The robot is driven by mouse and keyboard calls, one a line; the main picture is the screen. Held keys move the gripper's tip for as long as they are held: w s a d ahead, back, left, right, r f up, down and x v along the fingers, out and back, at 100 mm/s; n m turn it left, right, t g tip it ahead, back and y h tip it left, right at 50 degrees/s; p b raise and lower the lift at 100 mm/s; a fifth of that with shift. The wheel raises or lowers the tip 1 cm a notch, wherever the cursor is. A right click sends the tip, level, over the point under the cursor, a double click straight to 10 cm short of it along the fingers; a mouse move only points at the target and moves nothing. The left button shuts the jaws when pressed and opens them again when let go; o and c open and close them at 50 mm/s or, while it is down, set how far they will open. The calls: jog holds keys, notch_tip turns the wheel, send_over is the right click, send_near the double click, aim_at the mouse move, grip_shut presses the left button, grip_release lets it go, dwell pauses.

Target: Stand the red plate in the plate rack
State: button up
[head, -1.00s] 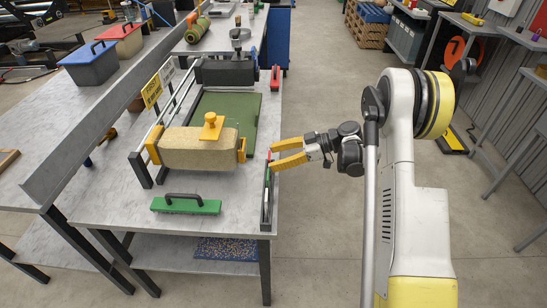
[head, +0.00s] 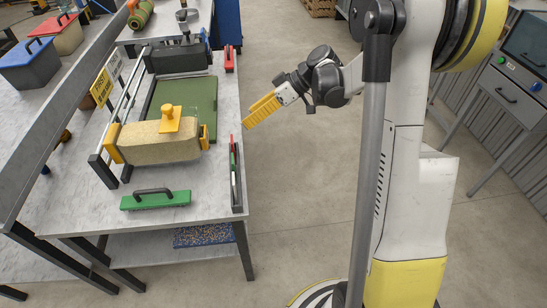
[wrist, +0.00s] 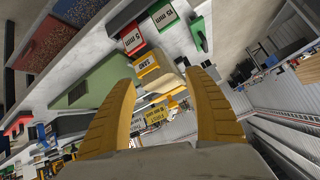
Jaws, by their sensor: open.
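A red piece marked 15 mm (wrist: 132,40) and a green piece marked 10 mm (wrist: 163,16) show side by side in the wrist view. In the head view, a long narrow black holder (head: 237,190) along the table's right edge shows thin red and green strips. A smaller red thing (head: 229,58) stands farther back on that edge; I cannot tell which red item is the plate. My gripper (head: 249,112) is open and empty, just right of the table edge, near the holder's far end. Its yellow fingers (wrist: 160,85) are spread wide in the wrist view.
A tan block with a yellow knob (head: 158,145) sits in a frame on the table. Behind it lies a green mat (head: 200,100). A green bar with a black handle (head: 155,200) lies at the front. Lidded bins stand at left. The floor right of the table is open.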

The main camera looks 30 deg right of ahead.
jog(key=s+a+r+m+h, duration=0.5)
jog(key=s+r, duration=0.2)
jog(key=s, duration=0.4)
jog(key=s+m+t+h, duration=0.3)
jog(key=s+m+h, duration=0.1)
jog(key=s, duration=0.9)
jog(key=shift+s+d+f+m, duration=0.15)
jog(key=shift+d+m, duration=0.15)
jog(key=shift+d, duration=0.05)
